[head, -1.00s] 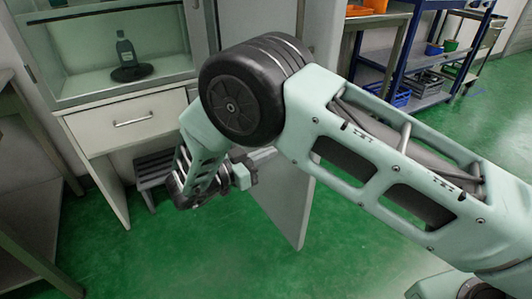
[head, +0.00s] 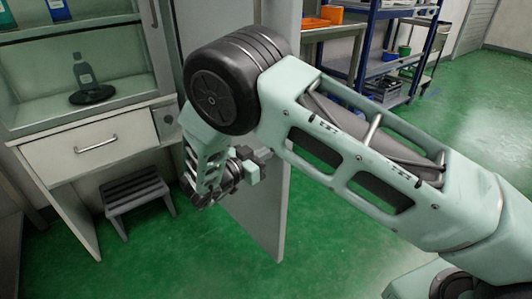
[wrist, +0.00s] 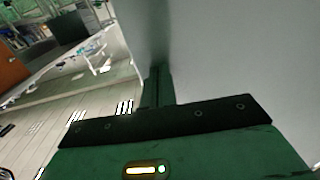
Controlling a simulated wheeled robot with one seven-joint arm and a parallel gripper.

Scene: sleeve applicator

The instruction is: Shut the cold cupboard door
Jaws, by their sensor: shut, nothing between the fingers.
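The cold cupboard door (head: 262,215) is a tall pale panel. It stands open, swung out over the green floor, and its upper part is partly hidden behind my arm. My gripper (head: 262,158) is shut and empty at the near face of the door, at about mid height in the head view. In the wrist view the closed fingers (wrist: 157,88) point at a large pale surface (wrist: 235,50), which looks like the door. I cannot tell whether they touch it. The cupboard's inside is hidden.
A glass-fronted cabinet with a drawer (head: 95,147) stands at the left, with a bottle (head: 84,72) inside. A blue shelf rack (head: 375,60) is behind. The floor at the right is clear.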

